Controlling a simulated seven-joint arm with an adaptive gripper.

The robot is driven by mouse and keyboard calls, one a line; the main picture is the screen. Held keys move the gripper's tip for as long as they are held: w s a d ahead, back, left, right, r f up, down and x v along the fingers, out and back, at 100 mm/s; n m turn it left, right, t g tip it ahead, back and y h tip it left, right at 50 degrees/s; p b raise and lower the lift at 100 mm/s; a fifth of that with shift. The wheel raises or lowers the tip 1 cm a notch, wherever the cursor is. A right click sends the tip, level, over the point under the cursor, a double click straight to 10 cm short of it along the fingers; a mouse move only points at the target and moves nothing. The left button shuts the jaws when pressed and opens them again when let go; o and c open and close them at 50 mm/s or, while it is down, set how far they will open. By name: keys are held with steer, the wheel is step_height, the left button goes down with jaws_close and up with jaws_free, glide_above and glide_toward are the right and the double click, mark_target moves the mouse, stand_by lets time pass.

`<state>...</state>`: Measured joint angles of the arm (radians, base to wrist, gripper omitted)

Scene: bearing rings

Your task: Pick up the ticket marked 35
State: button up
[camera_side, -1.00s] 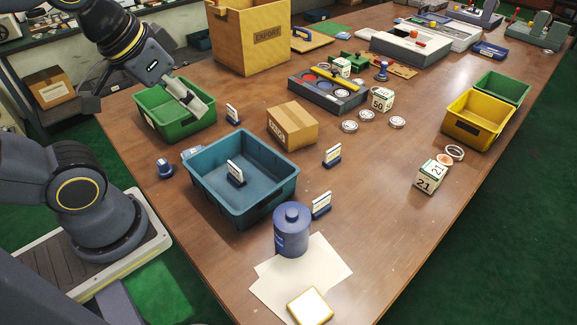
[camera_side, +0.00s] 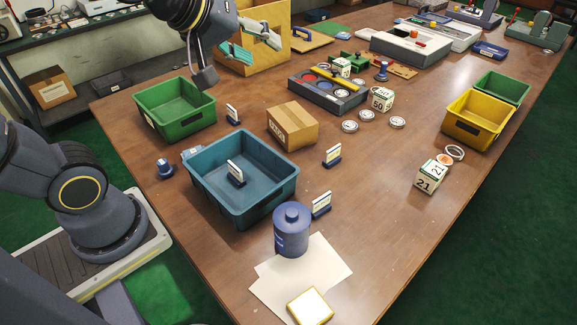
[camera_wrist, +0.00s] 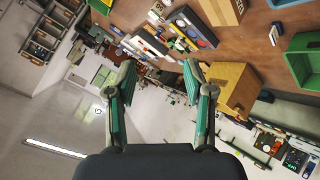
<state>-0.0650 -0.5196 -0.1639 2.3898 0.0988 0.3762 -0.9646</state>
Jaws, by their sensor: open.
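Several white tickets in small blue stands show in the side view: one beside the green bin (camera_side: 233,114), one inside the teal bin (camera_side: 235,173), one right of the carton (camera_side: 332,156) and one behind the blue canister (camera_side: 321,204). Their print is too small to read, so I cannot tell which is marked 35. My gripper (camera_side: 264,50) is raised in front of the large wooden box, apart from the tickets. In the wrist view my gripper (camera_wrist: 160,78) is open, with nothing between its fingers. A small white-and-blue item, possibly a ticket (camera_wrist: 274,34), shows at upper right there.
The teal bin (camera_side: 268,198), green bin (camera_side: 180,121), carton (camera_side: 292,127) and blue canister (camera_side: 292,232) stand around the tickets. A numbered cube (camera_side: 430,176) and yellow bin (camera_side: 470,128) are at the right. The table's right front is largely clear.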

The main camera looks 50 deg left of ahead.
steer(key=w+d+f+n+h, duration=0.1)
steer(key=w+d+f+n, duration=0.15)
steer(key=w, duration=0.35)
steer(key=w+d+f+n+h, duration=0.1)
steer(key=w+f+n, duration=0.2)
steer(key=w+f, duration=0.15)
steer(key=n+t+h, duration=0.2)
steer(key=n+h, duration=0.2)
steer(key=n, duration=1.3)
glide_above(331, 149)
steer(key=s+a, duration=0.1)
steer(key=s, duration=0.2)
step_height(331, 149, down, 22)
steer(key=f, duration=0.6)
steer(key=shift+w+a+f, duration=0.15)
steer(key=shift+w+f, duration=0.05)
steer(key=shift+f, duration=0.2)
steer(key=shift+x, duration=0.8)
steer(key=shift+w+d, duration=0.25)
steer(key=shift+w, duration=0.4)
steer(key=shift+c, duration=0.5)
